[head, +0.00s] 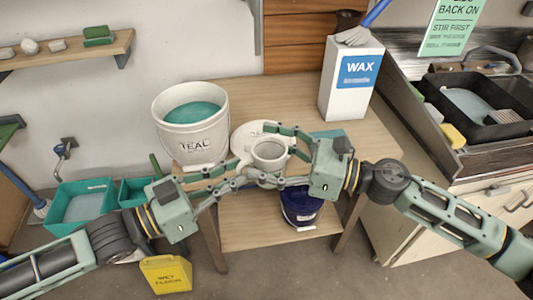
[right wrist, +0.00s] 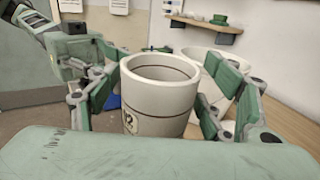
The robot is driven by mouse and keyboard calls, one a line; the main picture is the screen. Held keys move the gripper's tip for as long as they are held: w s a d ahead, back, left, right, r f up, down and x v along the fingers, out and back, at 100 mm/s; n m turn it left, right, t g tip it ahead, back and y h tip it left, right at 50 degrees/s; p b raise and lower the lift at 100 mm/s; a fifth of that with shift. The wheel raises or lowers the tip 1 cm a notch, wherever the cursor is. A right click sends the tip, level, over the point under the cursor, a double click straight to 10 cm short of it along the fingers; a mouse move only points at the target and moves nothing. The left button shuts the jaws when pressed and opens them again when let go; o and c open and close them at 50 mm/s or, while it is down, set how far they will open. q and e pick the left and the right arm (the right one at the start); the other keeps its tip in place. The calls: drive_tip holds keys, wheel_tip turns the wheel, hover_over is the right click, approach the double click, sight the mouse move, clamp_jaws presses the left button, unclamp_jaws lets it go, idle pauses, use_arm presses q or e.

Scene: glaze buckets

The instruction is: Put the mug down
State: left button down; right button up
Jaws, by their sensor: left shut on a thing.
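The mug (head: 270,151) is white and upright, in front of the table's near edge area in the head view. It fills the middle of the right wrist view (right wrist: 160,98), with a dark line and a partly hidden mark on its side. My left gripper (head: 244,171) is shut on the mug from the left; its exact contact is hard to see. My right gripper (head: 264,154) has its fingers spread on either side of the mug, and small gaps seem to show beside it in the right wrist view.
A blue bucket (head: 300,207) stands on the lower shelf. A sink counter is at right. Bare tabletop shows between bucket and box.

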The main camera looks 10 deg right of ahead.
drive_tip(key=shift+w, duration=0.1)
drive_tip(key=c, duration=1.3)
use_arm(q)
drive_tip(key=c, duration=1.8)
unclamp_jaws()
drive_tip(key=shift+d, duration=0.1)
use_arm(e)
drive_tip(key=shift+c, duration=0.5)
use_arm(q)
drive_tip(key=shift+o, duration=0.2)
